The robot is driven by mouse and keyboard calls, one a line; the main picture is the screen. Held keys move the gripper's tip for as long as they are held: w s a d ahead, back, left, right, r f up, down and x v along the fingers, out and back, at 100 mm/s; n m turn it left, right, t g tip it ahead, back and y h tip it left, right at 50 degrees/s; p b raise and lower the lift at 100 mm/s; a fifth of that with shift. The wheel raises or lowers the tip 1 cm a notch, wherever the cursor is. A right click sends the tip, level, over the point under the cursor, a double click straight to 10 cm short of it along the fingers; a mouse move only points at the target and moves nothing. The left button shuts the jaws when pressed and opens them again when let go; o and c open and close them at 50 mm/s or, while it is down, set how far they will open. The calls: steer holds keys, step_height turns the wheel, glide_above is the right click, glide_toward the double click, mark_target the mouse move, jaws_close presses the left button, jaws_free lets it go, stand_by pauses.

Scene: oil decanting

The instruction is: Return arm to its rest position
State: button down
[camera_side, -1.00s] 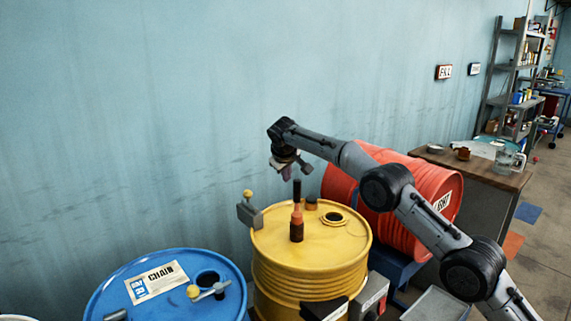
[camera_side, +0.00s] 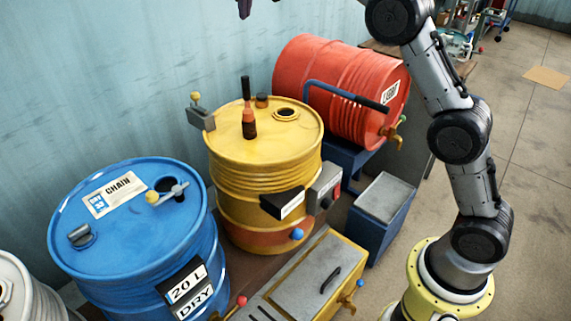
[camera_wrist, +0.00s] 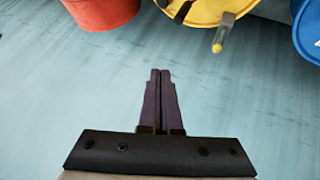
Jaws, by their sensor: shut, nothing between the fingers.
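My gripper (camera_wrist: 160,74) shows in the wrist view with its two dark purple fingers together and nothing between them. It is in front of the pale blue wall, apart from the drums. In the side view only the fingertips (camera_side: 244,8) show at the top edge; the rest of the gripper is out of the picture. My arm rises from its yellow base at the right of the side view.
A yellow drum (camera_side: 262,153) with a pump handle stands in the middle. A blue drum (camera_side: 140,245) is at left. A red drum (camera_side: 335,75) lies on its side behind. A grey-topped yellow box (camera_side: 310,275) is in front.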

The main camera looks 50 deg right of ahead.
steer(key=s+r+y, duration=0.1)
steer(key=s+r, duration=0.6)
steer(key=s, duration=0.4)
steer(key=s+a+f+y, duration=0.1)
steer(key=s+f, duration=0.1)
steer(key=s, duration=1.3)
steer(key=s+a+f+y, duration=0.1)
steer(key=s+a+f, duration=0.1)
steer(key=s+f, duration=0.7)
steer(key=s+a+f+g+y, duration=0.1)
steer(key=s+a+f+y, duration=0.1)
steer(key=s+f, duration=0.8)
steer(key=shift+s+a+f, duration=0.25)
steer(key=shift+a+f, duration=0.25)
steer(key=shift+f, duration=0.15)
